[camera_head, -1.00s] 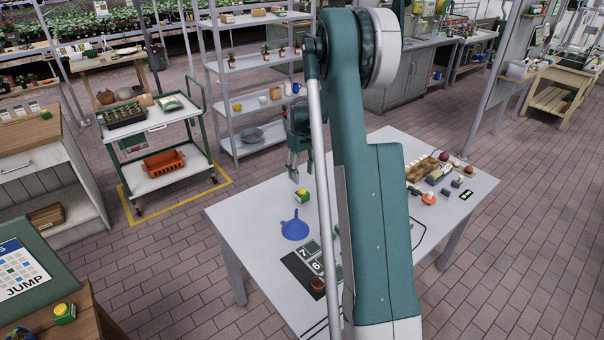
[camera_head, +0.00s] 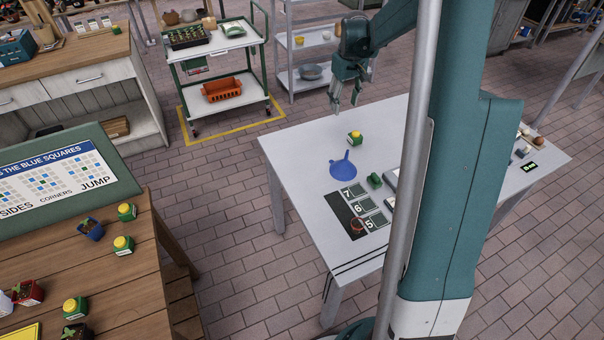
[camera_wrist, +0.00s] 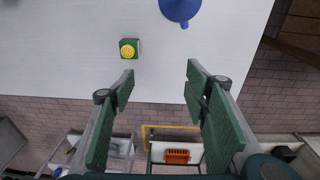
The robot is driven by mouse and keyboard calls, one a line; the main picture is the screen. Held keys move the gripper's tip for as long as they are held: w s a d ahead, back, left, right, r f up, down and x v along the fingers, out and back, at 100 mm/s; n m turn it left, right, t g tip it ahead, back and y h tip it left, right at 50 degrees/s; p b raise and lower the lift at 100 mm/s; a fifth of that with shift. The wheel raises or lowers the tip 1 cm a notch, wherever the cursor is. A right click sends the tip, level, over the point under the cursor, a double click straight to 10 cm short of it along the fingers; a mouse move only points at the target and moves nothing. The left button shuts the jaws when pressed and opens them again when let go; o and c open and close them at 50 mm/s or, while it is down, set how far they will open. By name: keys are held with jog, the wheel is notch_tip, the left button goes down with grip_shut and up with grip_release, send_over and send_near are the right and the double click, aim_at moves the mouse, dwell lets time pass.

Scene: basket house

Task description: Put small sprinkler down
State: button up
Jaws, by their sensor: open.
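A small sprinkler, a green block with a yellow top (camera_head: 355,138), stands upright on the white table (camera_head: 300,150) near its far edge, behind a blue funnel (camera_head: 343,167). In the wrist view the sprinkler (camera_wrist: 129,48) lies beyond the tip of the left finger, apart from it. My gripper (camera_head: 345,105) hangs near the table's far edge, close to the sprinkler in the head view. Its fingers (camera_wrist: 160,76) are spread, with nothing between them.
Similar green-and-yellow pieces (camera_head: 123,245) stand on the wooden table (camera_head: 130,290) at left. A dark numbered board (camera_head: 350,220) and a small green object (camera_head: 375,181) lie near the funnel. A cart (camera_head: 215,75) and shelf (camera_head: 300,60) stand behind. The white table's left part is mostly clear.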

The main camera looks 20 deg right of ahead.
jog(key=s+a+r+t, duration=0.1)
jog(key=s+a+r, duration=0.6)
jog(key=a, duration=0.3)
jog(key=s+a+r+t, duration=0.2)
jog(key=s+a+r, duration=0.45)
jog(key=a, duration=0.35)
jog(key=s+a+f+t, duration=0.1)
jog(key=s+a, duration=0.6)
jog(key=s, duration=0.3)
jog(key=s+a+f+t, duration=0.1)
jog(key=s+a+t, duration=0.1)
jog(key=s+a, duration=0.5)
jog(key=s, duration=0.4)
jog(key=shift+s+f, duration=0.15)
jog(key=shift+s, duration=0.05)
jog(key=shift+c, duration=1.1)
jog(key=shift+a, duration=0.15)
